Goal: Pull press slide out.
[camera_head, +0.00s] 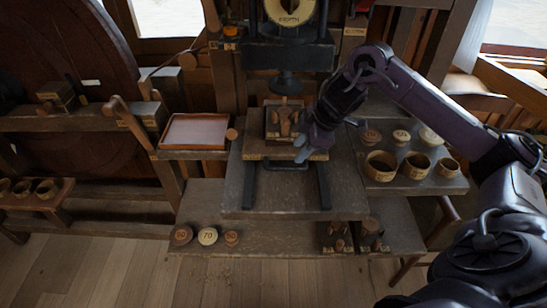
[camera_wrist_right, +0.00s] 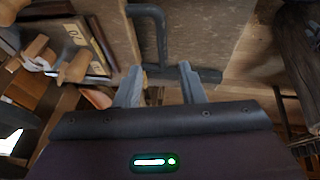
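The press slide is a wooden board (camera_head: 262,150) under the press, with a dark bar handle (camera_head: 288,167) along its front edge. In the right wrist view, the dark bent handle (camera_wrist_right: 162,40) lies just beyond my fingertips, against the pale board (camera_wrist_right: 200,35). My right gripper (camera_head: 302,150) is over the front right of the slide, close to the handle. In the right wrist view my right gripper (camera_wrist_right: 160,80) has its two grey fingers apart, with nothing clearly held between them. Whether a finger touches the handle cannot be told. My left gripper is not in view.
The press head (camera_head: 287,84) hangs above a wooden block (camera_head: 284,118) on the slide. A tray (camera_head: 196,132) stands at left. Wooden cups (camera_head: 381,165) stand on the right shelf. Round labelled pieces (camera_head: 207,236) lie on the lower step. The grey surface before the slide is clear.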

